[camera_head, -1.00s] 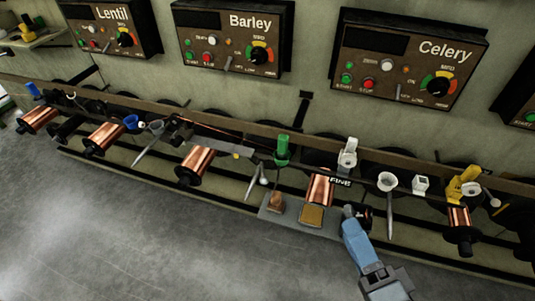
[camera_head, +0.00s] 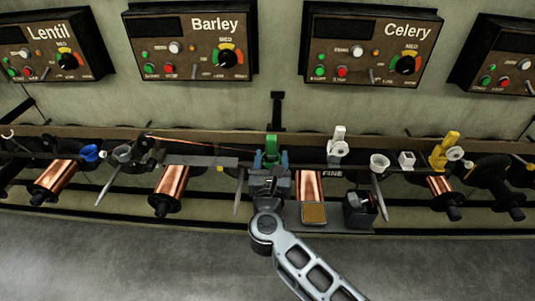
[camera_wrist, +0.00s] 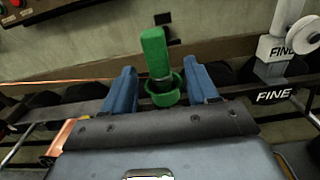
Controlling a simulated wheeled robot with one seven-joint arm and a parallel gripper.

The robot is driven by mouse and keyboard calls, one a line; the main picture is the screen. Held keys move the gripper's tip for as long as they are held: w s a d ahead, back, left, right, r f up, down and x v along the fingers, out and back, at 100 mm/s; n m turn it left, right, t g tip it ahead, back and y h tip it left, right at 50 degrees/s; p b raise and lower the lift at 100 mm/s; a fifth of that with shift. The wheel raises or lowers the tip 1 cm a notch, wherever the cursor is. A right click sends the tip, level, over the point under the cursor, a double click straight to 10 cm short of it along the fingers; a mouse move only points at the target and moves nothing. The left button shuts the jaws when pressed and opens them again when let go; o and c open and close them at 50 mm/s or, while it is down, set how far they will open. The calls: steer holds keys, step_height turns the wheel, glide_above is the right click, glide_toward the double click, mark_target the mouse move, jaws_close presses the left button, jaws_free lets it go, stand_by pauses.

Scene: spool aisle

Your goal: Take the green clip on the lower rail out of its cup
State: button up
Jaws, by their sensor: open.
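The green clip (camera_head: 271,146) stands upright in a green cup on the lower rail (camera_head: 215,161), near the middle of the head view. In the wrist view the clip (camera_wrist: 155,52) rises from the round green cup (camera_wrist: 166,94), straight ahead of my gripper. My gripper (camera_head: 270,162) is open. In the wrist view its two blue fingers (camera_wrist: 161,88) stand one on each side of the clip and cup, with gaps showing. The fingers appear apart from the clip. The clip's lower end is hidden inside the cup.
A white clip (camera_head: 337,142) and a "FINE" label (camera_head: 333,173) are to the right; a yellow clip (camera_head: 444,150) is farther right. Copper spools (camera_head: 170,184) hang along the rail. A tan pad (camera_head: 314,213) and a dark box (camera_head: 360,211) sit below. Control boxes hang above.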

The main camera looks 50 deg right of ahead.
mark_target(272, 143)
steer(key=shift+x, duration=3.2)
steer(key=shift+w+a, duration=0.1)
steer(key=shift+c, duration=0.3)
steer(key=c, duration=1)
step_height(272, 143, up, 10)
steer(key=p, duration=0.3)
